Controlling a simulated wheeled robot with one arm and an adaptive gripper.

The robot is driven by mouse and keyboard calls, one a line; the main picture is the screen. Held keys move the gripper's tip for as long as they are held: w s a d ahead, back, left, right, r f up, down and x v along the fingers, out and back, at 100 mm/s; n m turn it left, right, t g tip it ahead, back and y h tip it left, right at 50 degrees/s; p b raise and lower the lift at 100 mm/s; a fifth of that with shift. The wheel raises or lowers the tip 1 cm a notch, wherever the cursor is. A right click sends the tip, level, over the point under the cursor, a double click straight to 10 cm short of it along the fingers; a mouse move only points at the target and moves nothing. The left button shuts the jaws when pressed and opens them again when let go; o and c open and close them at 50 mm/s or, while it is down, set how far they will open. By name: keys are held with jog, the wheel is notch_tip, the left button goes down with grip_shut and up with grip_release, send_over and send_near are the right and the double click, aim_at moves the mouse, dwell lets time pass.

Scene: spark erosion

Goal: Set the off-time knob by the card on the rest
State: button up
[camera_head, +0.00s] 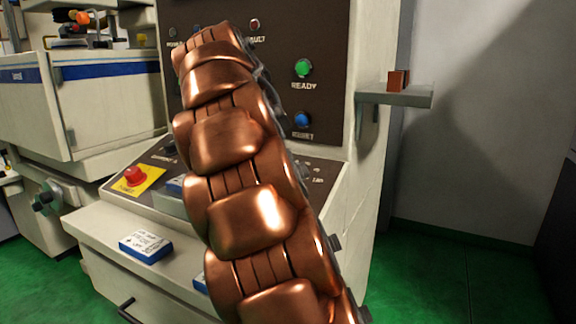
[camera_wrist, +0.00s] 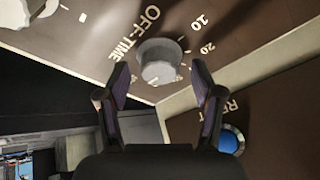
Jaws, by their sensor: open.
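The off-time knob (camera_wrist: 160,61) is a grey round knob on the brown panel, beside the "OFF-TIME" lettering and marks reading 10 and 20. Its pointer direction is not clear. My gripper (camera_wrist: 160,76) is open and empty in the wrist view, with its fingertips just short of the knob, one to each side. In the head view my copper arm hides the gripper and the knob. Another blue-edged piece (camera_head: 201,284) is partly hidden behind my arm.
A blue reset button (camera_head: 302,120) sits below a green ready button (camera_head: 303,68). A red stop button (camera_head: 134,175) is on a yellow plate at left. A shelf (camera_head: 410,97) with a small brown block (camera_head: 398,80) juts out at right. Another knob (camera_wrist: 26,10) shows in the wrist view.

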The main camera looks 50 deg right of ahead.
jog(key=shift+a+r, duration=0.35)
jog(key=shift+r, duration=0.25)
jog(key=a, duration=1.2)
jog(key=shift+w, duration=0.3)
